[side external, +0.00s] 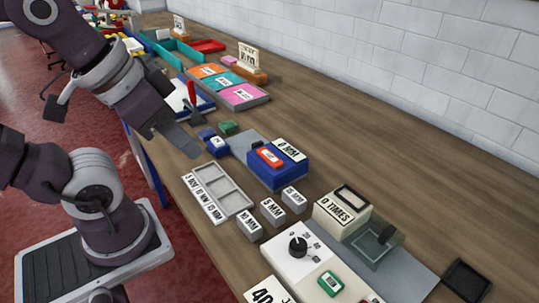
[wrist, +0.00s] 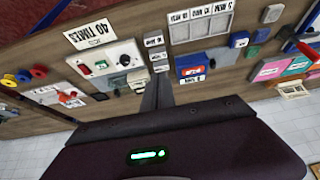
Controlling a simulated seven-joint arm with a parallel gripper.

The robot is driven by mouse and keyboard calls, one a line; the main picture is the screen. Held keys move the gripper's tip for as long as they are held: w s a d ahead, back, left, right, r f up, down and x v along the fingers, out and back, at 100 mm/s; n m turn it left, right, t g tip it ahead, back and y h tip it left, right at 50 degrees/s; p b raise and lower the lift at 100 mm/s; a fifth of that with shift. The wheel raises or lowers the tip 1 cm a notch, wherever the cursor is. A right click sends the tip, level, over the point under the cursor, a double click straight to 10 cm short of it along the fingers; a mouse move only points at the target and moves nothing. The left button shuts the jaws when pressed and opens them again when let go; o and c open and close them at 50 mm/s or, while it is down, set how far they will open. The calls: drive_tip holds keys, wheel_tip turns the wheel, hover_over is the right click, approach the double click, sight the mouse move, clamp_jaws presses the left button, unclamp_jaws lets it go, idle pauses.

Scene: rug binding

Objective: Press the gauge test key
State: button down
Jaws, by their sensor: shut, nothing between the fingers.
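A blue gauge-like box (side external: 277,170) stands mid-bench. Its top carries a red key-like patch (side external: 270,156) with a pale label and a white display (side external: 289,150) whose text ends in MM. I cannot read the red patch's label. The box also shows in the wrist view (wrist: 187,60), right of my fingers, with the red patch (wrist: 193,71) visible. My gripper (side external: 196,153) is shut and empty, held above the bench, to the left of the blue box in the side view. Its dark fingers also show in the wrist view (wrist: 164,78). I see no contact with the box.
A grey slotted tray (side external: 228,190) and several grey MM blocks (side external: 272,211) lie in front of the box. A cream counter (side external: 342,211) and a white dial panel (side external: 303,262) stand nearer the camera. A red-handled tool (side external: 191,92) stands behind my gripper.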

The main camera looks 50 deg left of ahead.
drive_tip(key=m+t+h, duration=0.3)
drive_tip(key=m+h, duration=0.1)
drive_tip(key=m, duration=1)
hover_over(266, 157)
wheel_tip(266, 157, down, 7)
drive_tip(key=shift+a+f, duration=0.1)
drive_tip(key=shift+f, duration=0.1)
drive_tip(key=shift+f, duration=4.4)
